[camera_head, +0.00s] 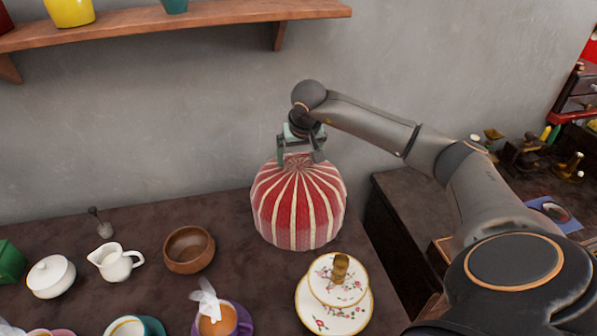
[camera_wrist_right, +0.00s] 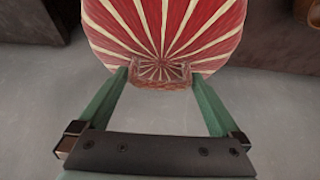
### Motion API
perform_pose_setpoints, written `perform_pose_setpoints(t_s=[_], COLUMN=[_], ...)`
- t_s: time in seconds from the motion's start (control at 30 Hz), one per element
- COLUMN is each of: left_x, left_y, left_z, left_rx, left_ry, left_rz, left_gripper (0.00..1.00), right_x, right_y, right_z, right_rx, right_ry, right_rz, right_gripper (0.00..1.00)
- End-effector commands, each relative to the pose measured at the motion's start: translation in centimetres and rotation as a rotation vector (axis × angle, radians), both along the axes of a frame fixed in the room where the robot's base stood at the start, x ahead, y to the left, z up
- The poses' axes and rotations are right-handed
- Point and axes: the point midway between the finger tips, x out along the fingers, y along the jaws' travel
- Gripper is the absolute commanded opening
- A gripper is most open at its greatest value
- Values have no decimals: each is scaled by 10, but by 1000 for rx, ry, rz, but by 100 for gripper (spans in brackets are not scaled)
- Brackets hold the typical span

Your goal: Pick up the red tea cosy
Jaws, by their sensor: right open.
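The red tea cosy (camera_head: 299,205) with cream stripes stands upright on the dark table near the wall. My right gripper (camera_head: 299,158) is above it, pointing down, with its fingers at the gathered top of the cosy. In the right wrist view the cosy (camera_wrist_right: 165,30) fills the upper middle, and its gathered top knob (camera_wrist_right: 160,76) lies between the two green fingertips. The right gripper (camera_wrist_right: 160,78) is open, with a gap between the fingers. Whether a finger touches the cosy I cannot tell. My left gripper is not in view.
A wooden bowl (camera_head: 189,250), a white jug (camera_head: 115,262) and a white lidded pot (camera_head: 50,276) stand to the left. A floral tiered stand (camera_head: 334,318) and a cup on a purple saucer (camera_head: 217,320) are in front. A wooden shelf (camera_head: 200,18) hangs above.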

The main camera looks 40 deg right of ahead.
Motion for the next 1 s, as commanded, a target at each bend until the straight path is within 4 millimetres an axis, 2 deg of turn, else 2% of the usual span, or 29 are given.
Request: perform_pose_setpoints(t_s=[0.17, 1.0], left_x=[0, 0], left_y=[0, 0], left_z=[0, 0], left_rx=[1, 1], left_ry=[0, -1], left_rz=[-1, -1], left_gripper=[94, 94], right_x=[0, 0], right_y=[0, 0], right_z=[0, 1], right_rx=[0, 0], right_ry=[0, -1], right_rz=[1, 0], right_gripper=[99, 4])
